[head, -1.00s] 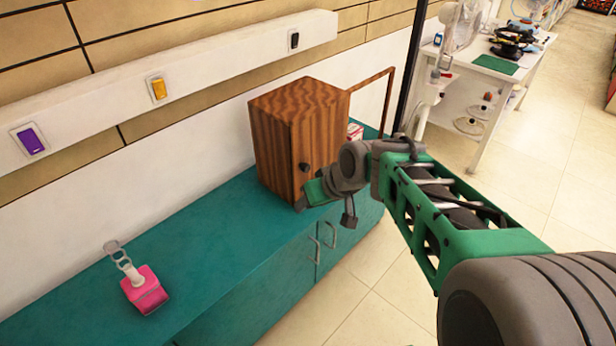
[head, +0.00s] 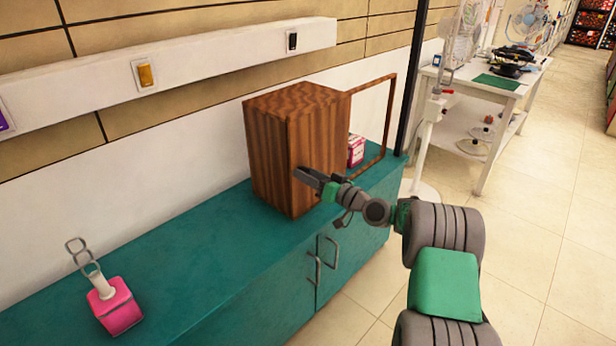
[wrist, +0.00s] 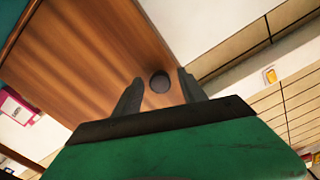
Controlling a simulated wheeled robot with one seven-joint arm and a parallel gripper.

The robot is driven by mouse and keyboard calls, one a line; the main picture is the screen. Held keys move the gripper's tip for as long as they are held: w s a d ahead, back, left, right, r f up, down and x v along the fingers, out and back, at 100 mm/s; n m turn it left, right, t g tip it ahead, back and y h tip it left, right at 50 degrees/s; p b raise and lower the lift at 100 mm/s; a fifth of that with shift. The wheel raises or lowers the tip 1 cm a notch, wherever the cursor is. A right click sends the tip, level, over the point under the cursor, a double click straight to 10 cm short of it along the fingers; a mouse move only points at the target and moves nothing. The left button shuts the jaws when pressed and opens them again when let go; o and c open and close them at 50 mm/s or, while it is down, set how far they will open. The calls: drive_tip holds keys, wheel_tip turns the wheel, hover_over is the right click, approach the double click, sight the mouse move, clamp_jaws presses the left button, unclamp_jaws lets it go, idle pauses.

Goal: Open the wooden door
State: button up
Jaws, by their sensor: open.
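A striped brown wooden cabinet (head: 268,155) stands on the teal counter. Its wooden door (head: 322,130) faces right, toward my arm, and looks shut. In the wrist view the door (wrist: 95,55) fills the upper left, with a dark round knob (wrist: 160,82) near its edge. My gripper (head: 300,176) is at the door's lower front part, with its jaws open. In the wrist view the knob shows between the two fingertips (wrist: 158,84); I cannot tell whether they touch it. In the head view the knob is hidden by my gripper.
A thin wooden frame (head: 391,115) stands right of the cabinet, with a pink-and-white box (head: 356,150) behind it. A pink bottle (head: 115,308) sits on the counter (head: 190,265) at left. A white table (head: 505,90) is at back right. The tiled floor (head: 540,240) at right is clear.

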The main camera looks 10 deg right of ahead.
drive_tip(key=shift+w+a, duration=0.1)
clamp_jaws()
idle(0.5)
idle(0.9)
